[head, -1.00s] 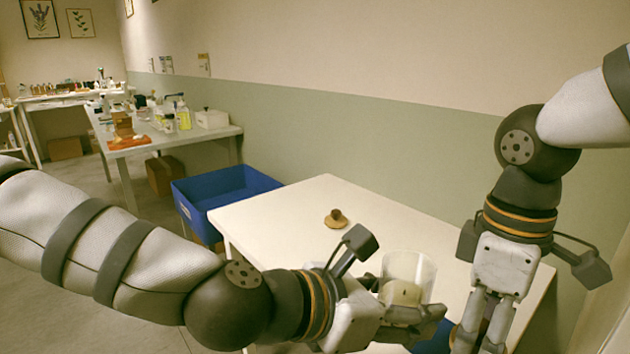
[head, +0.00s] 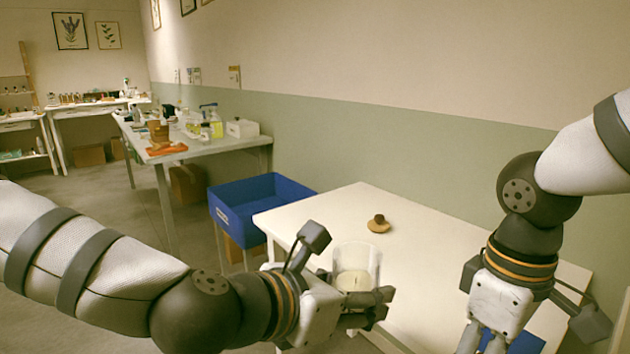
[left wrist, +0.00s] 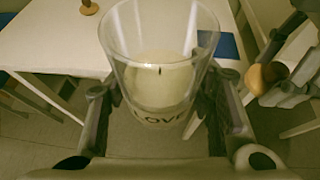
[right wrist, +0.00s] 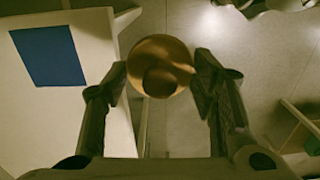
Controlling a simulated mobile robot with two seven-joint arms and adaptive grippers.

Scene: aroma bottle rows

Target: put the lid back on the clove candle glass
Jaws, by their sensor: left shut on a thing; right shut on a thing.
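My left gripper (head: 372,308) is shut on the clear candle glass (head: 357,258), held upright and without a lid at the table's near edge. In the left wrist view the glass (left wrist: 160,60) has a pale candle inside and a label reading "LOVE", its first letter hidden. My right gripper (head: 483,345) is shut on a round wooden lid (right wrist: 160,65) with a knob, seen in the right wrist view. This lid also shows in the left wrist view (left wrist: 263,78), to the right of the glass and apart from it. The head view does not show it.
A second wooden lid with a dark knob (head: 378,223) lies on the white table (head: 425,240). A blue mat (right wrist: 48,55) lies on the table near the right gripper. A blue crate (head: 262,200) stands beyond the table's left end. The table's middle is clear.

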